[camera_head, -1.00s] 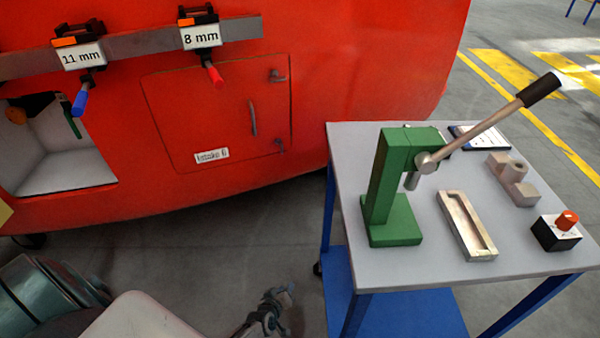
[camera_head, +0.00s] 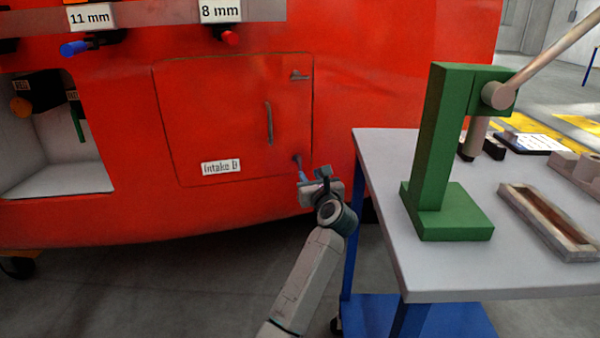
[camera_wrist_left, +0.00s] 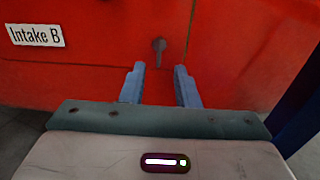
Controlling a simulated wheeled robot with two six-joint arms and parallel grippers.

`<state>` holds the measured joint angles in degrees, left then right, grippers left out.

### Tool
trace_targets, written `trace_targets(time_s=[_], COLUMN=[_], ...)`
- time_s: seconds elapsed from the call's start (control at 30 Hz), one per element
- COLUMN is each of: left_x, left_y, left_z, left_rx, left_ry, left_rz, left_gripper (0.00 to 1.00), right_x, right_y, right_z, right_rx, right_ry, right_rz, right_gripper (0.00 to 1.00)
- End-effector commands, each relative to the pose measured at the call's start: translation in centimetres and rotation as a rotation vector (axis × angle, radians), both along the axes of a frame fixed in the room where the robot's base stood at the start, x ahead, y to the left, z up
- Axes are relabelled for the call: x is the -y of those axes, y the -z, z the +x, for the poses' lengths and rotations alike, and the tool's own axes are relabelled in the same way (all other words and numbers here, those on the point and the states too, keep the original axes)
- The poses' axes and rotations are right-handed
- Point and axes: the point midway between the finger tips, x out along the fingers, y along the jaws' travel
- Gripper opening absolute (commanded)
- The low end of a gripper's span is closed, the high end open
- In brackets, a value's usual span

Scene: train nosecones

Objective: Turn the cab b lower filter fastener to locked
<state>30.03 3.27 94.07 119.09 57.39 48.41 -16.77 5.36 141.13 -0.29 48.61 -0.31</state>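The Intake B panel (camera_head: 225,115) is a red hatch on the red nosecone. Its lower fastener (camera_head: 296,160) is a small grey lever at the panel's lower right corner. In the left wrist view the lower fastener (camera_wrist_left: 159,51) points roughly straight down. My left gripper (camera_head: 302,177) is just in front of and below it, partly overlapping it in the head view. In the left wrist view my left gripper (camera_wrist_left: 160,84) is open, its fingers apart and empty, with the fastener ahead between their lines. My right gripper is not in view.
An upper fastener (camera_head: 300,75) and a vertical handle (camera_head: 269,123) are on the same panel. A grey-topped table (camera_head: 390,200) with a green press (camera_head: 440,150) stands close to the right of my left arm. An open recess (camera_head: 60,182) is at the left.

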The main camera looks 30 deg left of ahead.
Motion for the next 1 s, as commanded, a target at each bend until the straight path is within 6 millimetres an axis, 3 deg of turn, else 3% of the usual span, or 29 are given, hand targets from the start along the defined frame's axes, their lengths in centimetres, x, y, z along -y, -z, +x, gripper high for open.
trace_targets(time_s=[0.6, 1.0], left_x=[-7.3, -8.0], left_y=[0.0, 0.0], left_z=[6.3, 6.9], left_rx=[-0.002, -0.002], left_ry=[-0.001, 0.001], left_rz=[0.002, 0.001], left_gripper=[0.28, 0.28], right_x=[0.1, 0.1], right_y=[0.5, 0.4], right_z=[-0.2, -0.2], right_rx=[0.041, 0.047], right_ry=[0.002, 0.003], right_rz=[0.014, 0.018], right_gripper=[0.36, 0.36])
